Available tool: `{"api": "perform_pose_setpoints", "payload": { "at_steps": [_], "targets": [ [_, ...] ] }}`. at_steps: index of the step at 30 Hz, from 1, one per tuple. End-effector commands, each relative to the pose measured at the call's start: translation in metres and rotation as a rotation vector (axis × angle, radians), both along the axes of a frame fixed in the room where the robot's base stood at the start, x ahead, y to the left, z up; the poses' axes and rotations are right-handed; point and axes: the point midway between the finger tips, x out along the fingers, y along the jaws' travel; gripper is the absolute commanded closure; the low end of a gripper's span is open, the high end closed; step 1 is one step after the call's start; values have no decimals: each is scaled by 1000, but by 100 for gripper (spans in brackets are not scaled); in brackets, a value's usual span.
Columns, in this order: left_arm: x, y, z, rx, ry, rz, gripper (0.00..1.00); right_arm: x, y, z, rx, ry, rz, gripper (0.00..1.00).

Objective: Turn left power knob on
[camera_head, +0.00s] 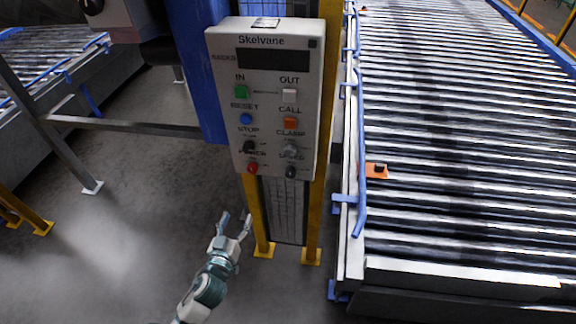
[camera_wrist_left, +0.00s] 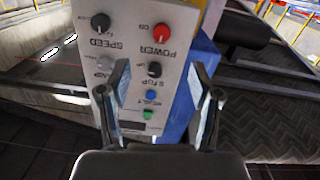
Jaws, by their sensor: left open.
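The control panel (camera_head: 265,100) stands upright on yellow posts. The red power knob (camera_head: 252,168) is at its lower left, by the POWER label; which way it is turned is too small to tell. My left gripper (camera_head: 236,218) is open and empty, below the panel and apart from it in the head view. In the left wrist view the panel appears upside down, with the red power knob (camera_wrist_left: 162,33) beyond the open fingers and not between them. My right gripper is not in view.
Green (camera_head: 241,91), blue (camera_head: 246,119), white (camera_head: 289,95) and orange (camera_head: 290,122) buttons are higher up. A roller conveyor (camera_head: 460,140) stands right; open floor (camera_head: 130,220) lies left.

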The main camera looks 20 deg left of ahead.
Motion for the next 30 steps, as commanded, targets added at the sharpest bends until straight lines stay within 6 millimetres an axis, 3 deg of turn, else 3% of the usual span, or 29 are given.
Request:
{"api": "perform_pose_setpoints", "payload": {
  "at_steps": [3, 8, 15, 21, 30],
  "targets": [
    [-1, 2, 17, -11, -44, -6, 36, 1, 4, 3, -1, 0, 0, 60],
    [18, -1, 20, -6, -50, -6, 36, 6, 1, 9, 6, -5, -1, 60],
    [73, -3, 26, 10, -48, -7, 36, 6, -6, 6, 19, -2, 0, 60],
    [119, 9, 24, 6, -47, -4, 36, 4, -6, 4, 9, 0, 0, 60],
    [162, 28, 19, -7, -43, -3, 36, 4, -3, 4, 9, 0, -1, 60]
  ]
}}
